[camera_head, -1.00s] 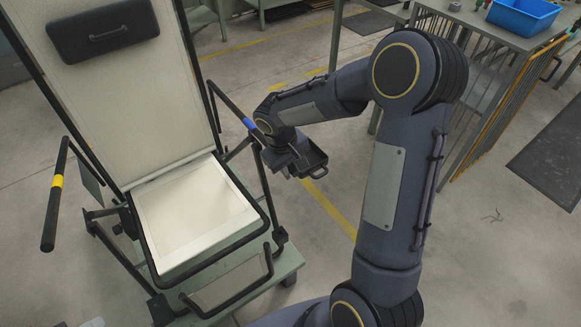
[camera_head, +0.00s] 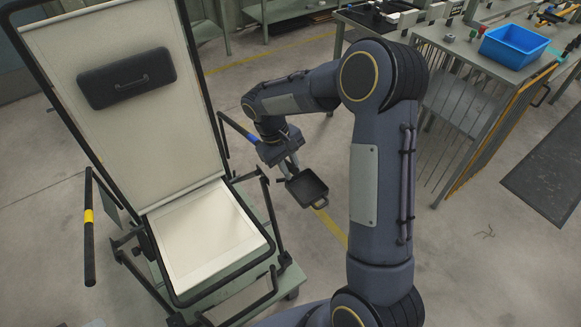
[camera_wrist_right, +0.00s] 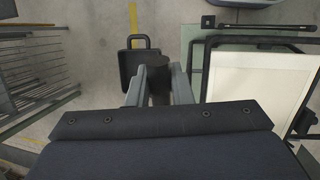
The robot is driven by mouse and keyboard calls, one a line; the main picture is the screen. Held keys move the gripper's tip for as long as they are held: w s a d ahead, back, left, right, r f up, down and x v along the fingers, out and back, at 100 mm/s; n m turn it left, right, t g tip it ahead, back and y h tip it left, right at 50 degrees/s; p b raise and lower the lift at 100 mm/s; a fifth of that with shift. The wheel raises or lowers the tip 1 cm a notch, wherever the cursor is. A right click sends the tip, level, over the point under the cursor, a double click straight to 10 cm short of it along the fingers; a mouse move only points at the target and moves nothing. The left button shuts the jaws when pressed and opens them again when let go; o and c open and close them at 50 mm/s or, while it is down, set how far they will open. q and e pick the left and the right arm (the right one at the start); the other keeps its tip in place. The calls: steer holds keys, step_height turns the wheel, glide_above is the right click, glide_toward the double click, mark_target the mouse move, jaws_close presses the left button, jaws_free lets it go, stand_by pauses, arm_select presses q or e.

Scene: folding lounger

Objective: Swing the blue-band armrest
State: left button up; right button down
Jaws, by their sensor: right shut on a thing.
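The lounger has a cream seat and tall backrest (camera_head: 140,120). The blue-band armrest (camera_head: 231,122) is a thin dark bar on the lounger's right side, its blue band (camera_head: 251,139) just left of my right wrist. My right gripper (camera_head: 291,166) is at the front end of this bar, which it mostly hides. In the right wrist view my gripper (camera_wrist_right: 161,88) is shut on the dark armrest end (camera_wrist_right: 160,84) between its pale fingers. The yellow-band armrest (camera_head: 89,245) stands on the lounger's left side. My left gripper is not in view.
A dark open tray with a handle (camera_head: 307,187) shows just beyond my right gripper; it also shows in the wrist view (camera_wrist_right: 138,64). A bench with a blue bin (camera_head: 515,46) stands at the right. Floor around the lounger is largely clear.

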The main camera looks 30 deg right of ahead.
steer(key=c, duration=1.3)
jaws_free()
steer(key=shift+c, duration=0.2)
steer(key=shift+r, duration=0.1)
steer(key=b+v, duration=0.1)
steer(key=v, duration=0.6)
steer(key=shift+r, duration=0.35)
steer(key=shift+w, duration=0.1)
